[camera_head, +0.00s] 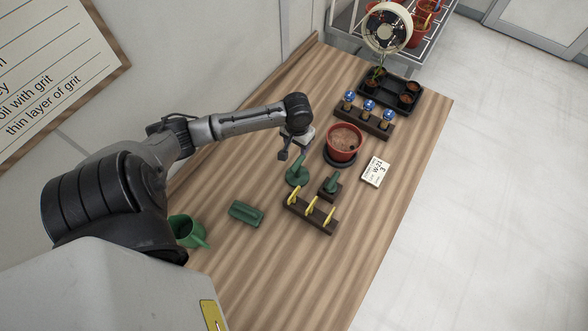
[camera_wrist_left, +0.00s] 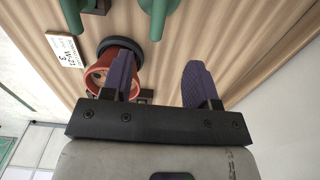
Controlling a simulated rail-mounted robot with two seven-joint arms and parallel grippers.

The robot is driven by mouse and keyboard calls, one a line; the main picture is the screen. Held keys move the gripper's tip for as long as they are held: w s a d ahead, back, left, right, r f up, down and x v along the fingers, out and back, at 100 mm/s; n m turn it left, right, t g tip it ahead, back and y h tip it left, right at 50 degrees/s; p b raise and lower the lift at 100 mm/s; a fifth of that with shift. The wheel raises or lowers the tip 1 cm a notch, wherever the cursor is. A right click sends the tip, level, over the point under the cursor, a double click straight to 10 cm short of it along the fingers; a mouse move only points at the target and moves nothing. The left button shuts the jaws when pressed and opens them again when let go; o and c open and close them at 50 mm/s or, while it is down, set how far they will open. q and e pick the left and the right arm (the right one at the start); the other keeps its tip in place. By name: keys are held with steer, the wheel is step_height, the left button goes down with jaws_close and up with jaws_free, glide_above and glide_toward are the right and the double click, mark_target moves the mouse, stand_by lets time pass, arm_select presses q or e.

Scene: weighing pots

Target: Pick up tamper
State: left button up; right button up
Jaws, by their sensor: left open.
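A green tamper-like tool (camera_head: 297,174) with a round base and an upright handle stands on the wooden table, just below my left gripper in the head view. What appears to be its handle shows at the top of the left wrist view (camera_wrist_left: 157,14), apart from the fingers. A second green-handled tool (camera_head: 331,184) stands in a dark block to its right. My left gripper (camera_head: 289,151) is open and empty, its purple fingers (camera_wrist_left: 160,78) spread apart. My right gripper is not in view.
A red pot (camera_head: 344,140) of soil on a dark saucer stands right of the gripper. The table's near right part is clear.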

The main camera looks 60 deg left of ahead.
mark_target(298, 161)
arm_select(q)
step_height(298, 161, down, 8)
steer(key=shift+a+f+b, duration=0.1)
steer(key=shift+b, duration=0.3)
steer(key=shift+w+f, duration=0.15)
steer(key=shift+f, duration=1.15)
steer(key=shift+w+f, duration=0.15)
steer(key=shift+f, duration=1.15)
steer(key=shift+c, duration=0.2)
jaws_close()
